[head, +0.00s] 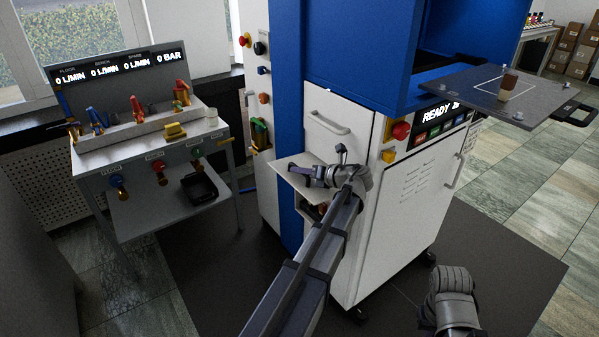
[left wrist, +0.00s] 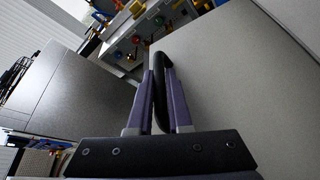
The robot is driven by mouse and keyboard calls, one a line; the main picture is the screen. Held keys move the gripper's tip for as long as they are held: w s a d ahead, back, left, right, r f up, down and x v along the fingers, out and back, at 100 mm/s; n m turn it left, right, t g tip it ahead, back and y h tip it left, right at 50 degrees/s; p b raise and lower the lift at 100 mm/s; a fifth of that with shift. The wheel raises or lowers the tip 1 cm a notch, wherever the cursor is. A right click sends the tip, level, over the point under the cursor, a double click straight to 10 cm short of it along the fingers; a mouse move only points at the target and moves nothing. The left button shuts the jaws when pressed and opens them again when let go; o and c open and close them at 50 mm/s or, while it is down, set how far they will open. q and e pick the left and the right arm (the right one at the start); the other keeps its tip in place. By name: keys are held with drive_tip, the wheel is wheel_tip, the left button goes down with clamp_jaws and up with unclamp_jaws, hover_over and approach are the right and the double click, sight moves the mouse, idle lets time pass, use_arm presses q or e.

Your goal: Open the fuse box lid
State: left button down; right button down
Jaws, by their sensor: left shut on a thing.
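The fuse box lid (head: 309,192) is a light grey plate that stands out from the white cabinet front, partly open. Below it, a dark recess (head: 313,209) with a small red part shows. My left gripper (head: 300,172) lies over the lid, its arm coming up from the bottom. In the left wrist view, its purple-grey fingers (left wrist: 160,78) are shut on a black handle (left wrist: 159,100) beside the grey lid panel (left wrist: 225,75). A part of my right arm shows at the bottom right of the head view, but its gripper does not.
A drawer handle (head: 329,123) sits above the lid. A red button (head: 401,131) and a READY panel (head: 437,117) are to the right. A valve bench (head: 150,150) stands at the left. A dark plate (head: 480,82) juts out at the upper right. Dark floor matting (head: 205,275) lies in front.

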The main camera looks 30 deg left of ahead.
sight(319, 189)
use_arm(q)
drive_tip(key=c, duration=1.1)
unclamp_jaws()
drive_tip(key=shift+d, duration=0.1)
drive_tip(key=p+v, duration=0.2)
drive_tip(key=v, duration=0.4)
drive_tip(key=shift+r, duration=0.15)
drive_tip(key=shift+p+v, duration=0.3)
drive_tip(key=shift+v, duration=0.5)
